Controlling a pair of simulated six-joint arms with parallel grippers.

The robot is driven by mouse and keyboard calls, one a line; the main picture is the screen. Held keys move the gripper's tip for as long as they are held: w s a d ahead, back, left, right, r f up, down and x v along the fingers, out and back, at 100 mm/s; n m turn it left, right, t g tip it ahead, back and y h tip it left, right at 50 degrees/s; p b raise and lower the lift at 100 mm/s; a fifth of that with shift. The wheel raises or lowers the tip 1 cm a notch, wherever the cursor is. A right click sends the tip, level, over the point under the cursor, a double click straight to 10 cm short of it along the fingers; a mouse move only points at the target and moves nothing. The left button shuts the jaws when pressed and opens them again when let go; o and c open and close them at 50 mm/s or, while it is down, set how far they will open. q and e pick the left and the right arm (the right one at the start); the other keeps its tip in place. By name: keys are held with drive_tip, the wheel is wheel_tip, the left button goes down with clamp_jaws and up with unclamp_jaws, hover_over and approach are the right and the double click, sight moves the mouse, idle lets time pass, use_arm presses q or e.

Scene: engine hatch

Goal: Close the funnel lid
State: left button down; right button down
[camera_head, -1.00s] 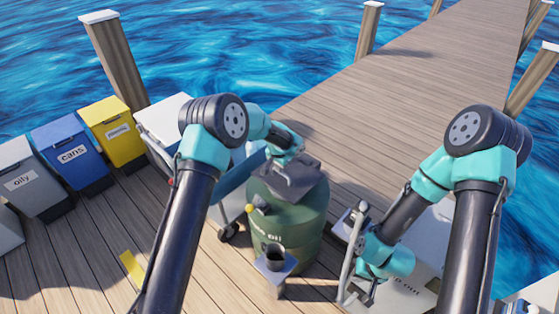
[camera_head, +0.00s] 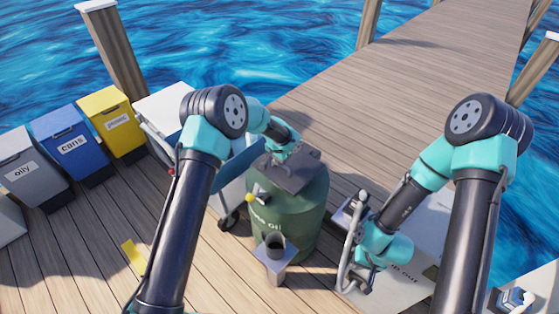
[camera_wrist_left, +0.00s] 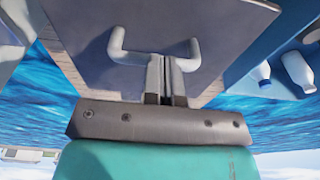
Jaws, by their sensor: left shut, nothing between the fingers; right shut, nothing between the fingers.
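The funnel lid (camera_head: 292,178) is a dark grey square plate at the top of the green oil barrel (camera_head: 300,222). My left gripper (camera_head: 283,157) is at the lid's far side, close to its surface. In the left wrist view the left fingers (camera_wrist_left: 166,78) are shut and empty. They cross in front of the bar of a grey U-shaped handle (camera_wrist_left: 140,58) on the plate (camera_wrist_left: 155,20); I cannot tell whether they touch it. My right gripper (camera_head: 362,278) is low at the right of the barrel, shut, its fingertips hard to make out.
A small grey funnel-like cup (camera_head: 275,256) stands before the barrel. A yellow knob (camera_head: 251,198) sticks out at its left. Yellow (camera_head: 112,125), blue (camera_head: 68,145) and grey (camera_head: 30,180) bins stand left. Bottles (camera_wrist_left: 298,72) show beside the plate. The dock behind is clear.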

use_arm(q)
drive_tip(key=shift+s+f, duration=0.2)
wheel_tip(320, 180, up, 14)
drive_tip(key=s+a, duration=0.1)
drive_tip(key=s, duration=0.1)
drive_tip(key=shift+a, duration=0.25)
idle(0.3)
drive_tip(key=s+a+f+n+h, duration=0.1)
drive_tip(key=s+a+f, duration=0.1)
drive_tip(key=s+f, duration=0.3)
drive_tip(key=s+a+f+n+h, duration=0.1)
drive_tip(key=s+a+f, duration=0.2)
drive_tip(key=s+f, duration=0.2)
drive_tip(key=s+a+f+n+g, duration=0.1)
drive_tip(key=s+a+f+n, duration=0.1)
drive_tip(key=s+f, duration=0.4)
drive_tip(key=shift+s+a+h, duration=0.2)
drive_tip(key=shift+a+h, duration=0.2)
drive_tip(key=shift+a, duration=0.2)
drive_tip(key=s+a+f+n, duration=0.2)
drive_tip(key=s+a, duration=0.1)
drive_tip(key=s, duration=0.6)
drive_tip(key=s+a+f+n, duration=0.2)
drive_tip(key=s+a+n, duration=0.1)
drive_tip(key=s, duration=0.7)
drive_tip(key=shift+a+f, duration=0.15)
drive_tip(key=shift+a, duration=0.25)
